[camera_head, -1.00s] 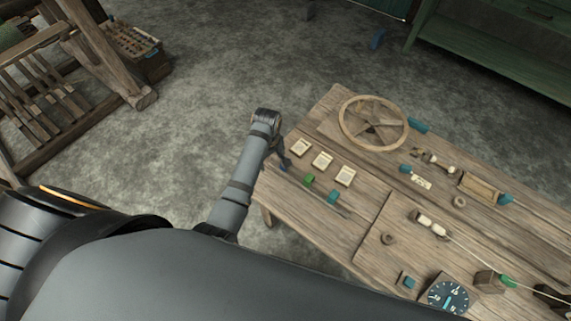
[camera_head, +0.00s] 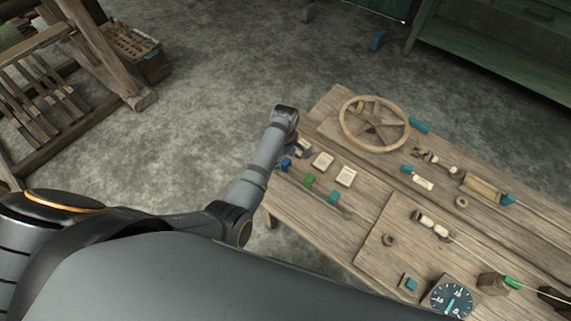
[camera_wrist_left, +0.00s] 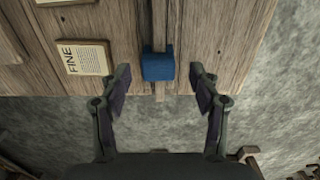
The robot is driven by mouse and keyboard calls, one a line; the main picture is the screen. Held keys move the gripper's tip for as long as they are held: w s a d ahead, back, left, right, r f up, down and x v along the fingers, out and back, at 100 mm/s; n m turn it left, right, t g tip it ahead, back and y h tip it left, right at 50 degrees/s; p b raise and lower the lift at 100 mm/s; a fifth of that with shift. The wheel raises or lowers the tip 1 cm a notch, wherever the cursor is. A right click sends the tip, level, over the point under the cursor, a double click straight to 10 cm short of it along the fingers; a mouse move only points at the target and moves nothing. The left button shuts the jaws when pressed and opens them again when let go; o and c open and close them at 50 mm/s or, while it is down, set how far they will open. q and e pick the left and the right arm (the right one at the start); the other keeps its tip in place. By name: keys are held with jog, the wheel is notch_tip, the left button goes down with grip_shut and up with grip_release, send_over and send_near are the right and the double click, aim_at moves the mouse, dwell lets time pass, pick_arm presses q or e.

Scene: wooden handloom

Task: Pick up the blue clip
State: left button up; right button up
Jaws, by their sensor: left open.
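The blue clip (camera_head: 286,164) sits at the left end of a thin strip on the table's left edge, left of the green clip (camera_head: 309,181) and teal clip (camera_head: 333,197). In the left wrist view the blue clip (camera_wrist_left: 158,66) lies ahead, centred between the fingers. My left gripper (camera_wrist_left: 160,75) is open and empty, its fingertips spread either side of the clip without visible contact. In the head view my left forearm hides most of that gripper. My right gripper is not in view.
Several label cards lie beside the clips, one reading FINE (camera_wrist_left: 84,58). A wooden wheel (camera_head: 373,123) lies behind them. A dial (camera_head: 451,299) and spools are to the right on the wooden table (camera_head: 345,232). Grey floor is open left of the table.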

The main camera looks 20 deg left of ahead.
aim_at(285, 161)
pick_arm(q)
notch_tip(285, 161, down, 3)
jog(key=shift+w+d+f, duration=0.1)
jog(key=shift+f, duration=0.1)
jog(key=c, duration=0.9)
jog(key=shift+r, duration=0.15)
